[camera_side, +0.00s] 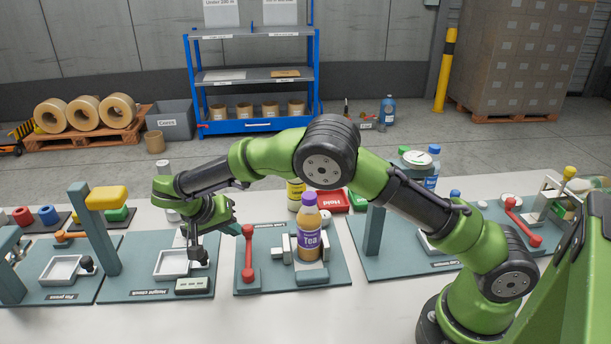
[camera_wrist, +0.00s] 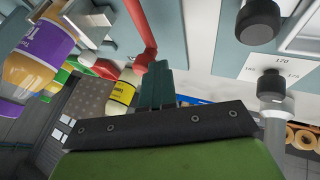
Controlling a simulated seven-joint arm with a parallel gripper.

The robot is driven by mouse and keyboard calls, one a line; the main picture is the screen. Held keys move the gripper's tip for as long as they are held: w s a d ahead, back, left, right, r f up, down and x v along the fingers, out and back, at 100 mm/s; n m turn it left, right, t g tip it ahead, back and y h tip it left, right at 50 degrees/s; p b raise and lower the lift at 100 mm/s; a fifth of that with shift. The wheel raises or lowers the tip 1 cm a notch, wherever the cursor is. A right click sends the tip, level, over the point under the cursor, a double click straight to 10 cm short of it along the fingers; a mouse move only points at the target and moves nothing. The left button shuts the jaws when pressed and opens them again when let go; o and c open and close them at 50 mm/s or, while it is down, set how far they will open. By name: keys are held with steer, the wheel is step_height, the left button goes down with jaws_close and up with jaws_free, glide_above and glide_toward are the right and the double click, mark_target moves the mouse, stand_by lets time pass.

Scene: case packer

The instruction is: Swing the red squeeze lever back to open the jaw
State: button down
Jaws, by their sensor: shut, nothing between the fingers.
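The red squeeze lever (camera_side: 248,252) stands on the left of a teal station plate (camera_side: 333,279), with a round red knob at its front end. It also shows in the wrist view (camera_wrist: 141,30). In the wrist view the shut fingers (camera_wrist: 158,87) are next to the lever; contact is unclear.
A red Hold tray (camera_side: 334,203) and a yellow bottle (camera_side: 296,194) stand behind the jaw station. Another station with a red lever (camera_side: 520,222) is at right. White table is clear in front.

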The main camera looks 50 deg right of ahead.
steer(key=shift+d, duration=0.15)
steer(key=w+a, duration=0.2)
steer(key=a, duration=0.1)
steer(key=shift+w+a, duration=0.1)
steer(key=v, duration=1)
steer(key=shift+a, duration=0.2)
steer(key=shift+r, duration=0.1)
